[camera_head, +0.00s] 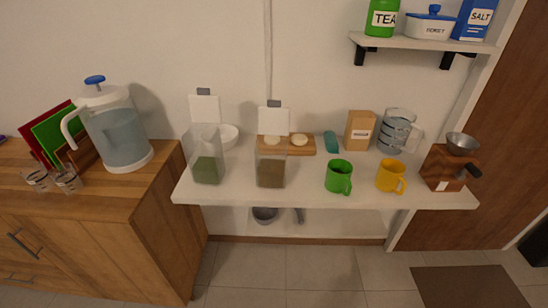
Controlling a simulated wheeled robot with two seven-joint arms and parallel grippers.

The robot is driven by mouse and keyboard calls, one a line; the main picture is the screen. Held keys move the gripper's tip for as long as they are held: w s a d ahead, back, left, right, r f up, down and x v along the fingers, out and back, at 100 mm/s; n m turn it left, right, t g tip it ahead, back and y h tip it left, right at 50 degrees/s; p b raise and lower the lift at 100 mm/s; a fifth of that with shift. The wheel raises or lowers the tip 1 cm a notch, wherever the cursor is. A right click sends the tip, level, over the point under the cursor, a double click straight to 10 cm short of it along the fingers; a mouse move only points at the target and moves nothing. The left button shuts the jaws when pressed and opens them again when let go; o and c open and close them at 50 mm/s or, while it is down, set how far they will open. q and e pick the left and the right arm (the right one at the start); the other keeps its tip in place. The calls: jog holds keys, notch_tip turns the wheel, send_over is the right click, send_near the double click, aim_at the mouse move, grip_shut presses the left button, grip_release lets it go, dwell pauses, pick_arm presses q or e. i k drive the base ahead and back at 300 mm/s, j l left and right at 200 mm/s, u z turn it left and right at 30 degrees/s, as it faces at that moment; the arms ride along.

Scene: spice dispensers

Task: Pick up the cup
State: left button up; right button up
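A green cup (339,177) stands upright near the front edge of the white shelf (308,200), its handle toward the front right. A yellow cup (391,176) stands upright to its right, its handle also toward the front right. The two cups are apart and nothing touches them. The frame does not tell which cup the task means. Neither of my grippers is in view.
Two clear dispensers, one with green contents (207,168) and one with brown (270,171), stand left of the cups. A wooden grinder (443,168) stands at the right end. A measuring jug (396,130) and paper bag (359,131) stand behind. An upper shelf (420,42) overhangs.

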aim_at(339, 171)
jog(key=k+j, duration=0.1)
jog(key=j, duration=1.4)
jog(key=k+u, duration=0.05)
jog(key=k, duration=0.05)
